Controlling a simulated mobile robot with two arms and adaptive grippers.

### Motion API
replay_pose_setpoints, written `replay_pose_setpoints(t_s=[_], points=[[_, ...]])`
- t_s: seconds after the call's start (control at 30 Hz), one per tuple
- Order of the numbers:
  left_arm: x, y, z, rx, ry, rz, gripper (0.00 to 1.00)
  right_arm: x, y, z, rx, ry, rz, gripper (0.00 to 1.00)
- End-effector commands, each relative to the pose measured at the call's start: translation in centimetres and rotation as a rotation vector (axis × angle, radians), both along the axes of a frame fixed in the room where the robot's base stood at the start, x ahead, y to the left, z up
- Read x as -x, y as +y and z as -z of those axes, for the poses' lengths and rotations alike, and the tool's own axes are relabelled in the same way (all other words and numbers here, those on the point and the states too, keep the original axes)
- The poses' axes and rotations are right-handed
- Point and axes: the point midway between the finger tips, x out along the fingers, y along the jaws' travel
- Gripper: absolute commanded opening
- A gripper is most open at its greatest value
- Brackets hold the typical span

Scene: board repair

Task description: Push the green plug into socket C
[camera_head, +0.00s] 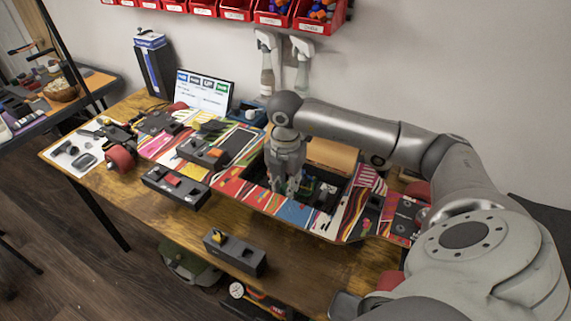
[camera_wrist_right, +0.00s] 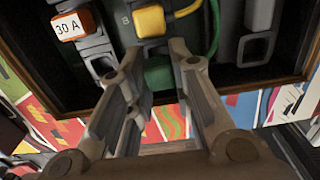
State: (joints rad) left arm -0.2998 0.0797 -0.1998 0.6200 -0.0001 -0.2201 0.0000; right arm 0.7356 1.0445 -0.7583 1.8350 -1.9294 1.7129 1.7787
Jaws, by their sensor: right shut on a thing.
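My right gripper (camera_head: 286,190) points down into the dark opening of the skateboard deck (camera_head: 233,190). In the right wrist view its fingers (camera_wrist_right: 156,62) are closed around the green plug (camera_wrist_right: 158,73), partly hidden between them. A green cable (camera_wrist_right: 214,32) curves up beside the right finger. The yellow plug (camera_wrist_right: 150,21) sits just beyond, beside the letter B. An empty grey socket frame (camera_wrist_right: 255,49) lies to the right. I cannot read a letter C, and the green plug's seating is hidden. My left gripper is not in view.
An orange block marked 30 A (camera_wrist_right: 70,27) is at the upper left of the opening. Black holders stand on the deck and the wooden table (camera_head: 180,232), one at the front (camera_head: 235,252). Spray bottles (camera_head: 267,70) hang behind my arm.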

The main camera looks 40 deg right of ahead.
Motion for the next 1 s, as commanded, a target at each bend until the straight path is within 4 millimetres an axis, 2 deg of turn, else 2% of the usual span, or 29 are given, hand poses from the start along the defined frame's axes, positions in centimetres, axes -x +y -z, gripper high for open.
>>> replay_pose_setpoints(t_s=[1.0], points=[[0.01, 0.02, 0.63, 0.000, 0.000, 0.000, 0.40, 0.00, 0.01, 0.82, 0.000, 0.000, 0.000, 0.03]])
